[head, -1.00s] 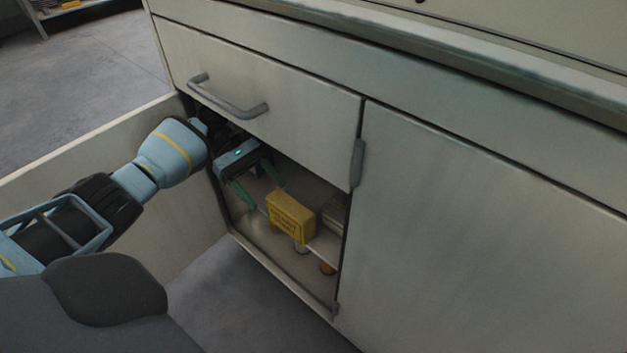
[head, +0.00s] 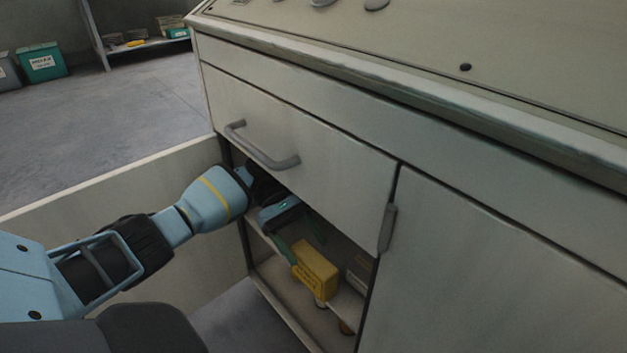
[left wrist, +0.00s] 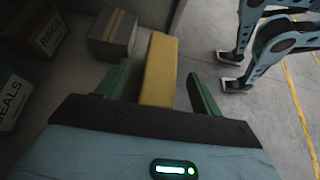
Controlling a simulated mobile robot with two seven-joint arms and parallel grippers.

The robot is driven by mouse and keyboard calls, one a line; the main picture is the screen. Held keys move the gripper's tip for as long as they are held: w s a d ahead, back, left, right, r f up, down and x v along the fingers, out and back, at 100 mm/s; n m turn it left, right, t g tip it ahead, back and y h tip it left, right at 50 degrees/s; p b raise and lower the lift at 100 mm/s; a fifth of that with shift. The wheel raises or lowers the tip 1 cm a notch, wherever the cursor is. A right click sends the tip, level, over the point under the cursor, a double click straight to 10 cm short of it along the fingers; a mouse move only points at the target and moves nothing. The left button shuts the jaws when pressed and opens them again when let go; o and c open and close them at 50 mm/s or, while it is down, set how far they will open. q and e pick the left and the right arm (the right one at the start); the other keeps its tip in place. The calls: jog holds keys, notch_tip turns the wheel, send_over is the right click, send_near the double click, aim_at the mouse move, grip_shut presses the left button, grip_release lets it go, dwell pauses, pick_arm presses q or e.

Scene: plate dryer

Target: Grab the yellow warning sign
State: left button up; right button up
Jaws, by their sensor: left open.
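The yellow warning sign (head: 318,267), a block-like shape with dark lettering, stands inside the open lower cabinet in the head view. My left gripper (head: 308,248) reaches into the cabinet with its green fingers open at the sign. In the left wrist view the yellow sign (left wrist: 159,68) lies between the two spread green fingers of my left gripper (left wrist: 159,72), with a gap showing on each side. Contact cannot be told. My right gripper is in neither view.
The cabinet's open door (head: 120,215) stands to the left of my arm. A drawer with a grey handle (head: 262,147) is just above the opening.

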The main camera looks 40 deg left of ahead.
aim_at(312, 256)
pick_arm(q)
jog(key=b+x, duration=0.1)
jog(key=x, duration=0.3)
jog(key=shift+s, duration=0.1)
jog(key=c, duration=1.2)
